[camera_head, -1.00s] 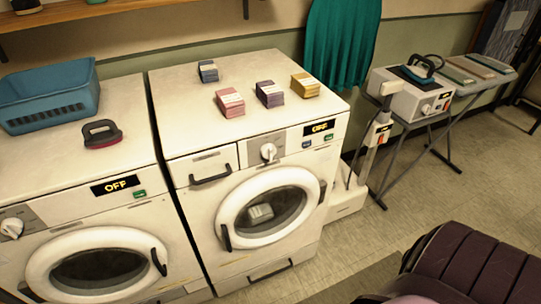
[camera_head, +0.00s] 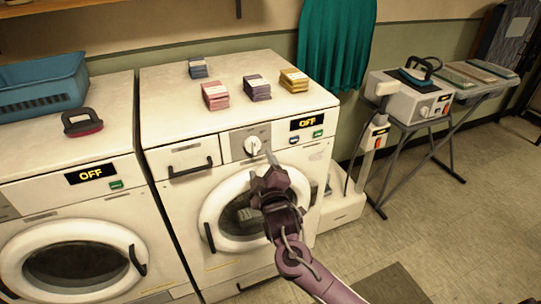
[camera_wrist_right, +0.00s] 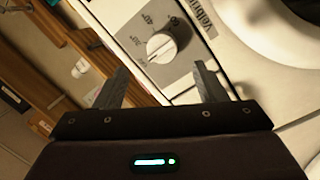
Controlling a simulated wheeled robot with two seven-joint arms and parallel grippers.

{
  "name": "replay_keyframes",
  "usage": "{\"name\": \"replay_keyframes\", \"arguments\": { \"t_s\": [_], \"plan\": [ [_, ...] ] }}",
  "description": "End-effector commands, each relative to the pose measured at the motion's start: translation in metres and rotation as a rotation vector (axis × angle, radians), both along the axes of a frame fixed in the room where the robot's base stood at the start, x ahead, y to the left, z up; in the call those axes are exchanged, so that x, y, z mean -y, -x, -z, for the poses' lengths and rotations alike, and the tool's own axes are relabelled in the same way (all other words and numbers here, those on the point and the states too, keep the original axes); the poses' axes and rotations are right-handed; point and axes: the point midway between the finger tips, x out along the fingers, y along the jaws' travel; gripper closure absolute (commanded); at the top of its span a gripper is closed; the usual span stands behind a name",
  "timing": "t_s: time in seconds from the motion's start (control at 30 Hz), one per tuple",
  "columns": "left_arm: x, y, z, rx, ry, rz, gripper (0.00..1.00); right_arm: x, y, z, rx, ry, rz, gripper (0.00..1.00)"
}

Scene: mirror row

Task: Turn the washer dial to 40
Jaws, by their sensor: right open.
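The washer (camera_head: 160,160) with several small stacks on top has a round white dial (camera_head: 252,145) on a grey panel. My right gripper (camera_head: 269,158) is in front of the washer, just below and right of the dial. In the right wrist view this gripper (camera_wrist_right: 166,88) is open and empty, apart from the dial. My left gripper is not in view.
The round door (camera_head: 215,205) is behind my right arm. An ironing table (camera_head: 440,125) stands at the right; floor before it is clear.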

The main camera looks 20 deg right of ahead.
Motion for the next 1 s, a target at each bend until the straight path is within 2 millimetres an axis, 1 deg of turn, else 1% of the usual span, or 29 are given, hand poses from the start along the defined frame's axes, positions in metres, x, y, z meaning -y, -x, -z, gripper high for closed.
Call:
{"name": "replay_keyframes", "arguments": {
  "t_s": [0.13, 0.3, 0.4, 0.6, 0.83, 1.0],
  "plan": [
    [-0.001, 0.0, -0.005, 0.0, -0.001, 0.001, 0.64, 0.003, -0.022, -0.003, 0.001, 0.0, 0.001, 0.35],
    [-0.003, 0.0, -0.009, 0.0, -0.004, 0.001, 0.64, 0.006, -0.05, -0.002, -0.001, -0.001, 0.0, 0.35],
    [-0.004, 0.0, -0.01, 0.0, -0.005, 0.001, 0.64, 0.007, -0.061, -0.001, -0.001, -0.001, 0.0, 0.35],
    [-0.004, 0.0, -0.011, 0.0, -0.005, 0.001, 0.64, 0.008, -0.072, 0.0, -0.001, -0.003, -0.001, 0.35],
    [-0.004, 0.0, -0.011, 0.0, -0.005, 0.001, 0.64, 0.008, -0.072, 0.001, -0.003, -0.003, -0.001, 0.35],
    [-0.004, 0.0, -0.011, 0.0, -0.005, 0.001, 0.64, 0.008, -0.072, 0.001, -0.003, -0.003, -0.001, 0.58]
  ]
}}
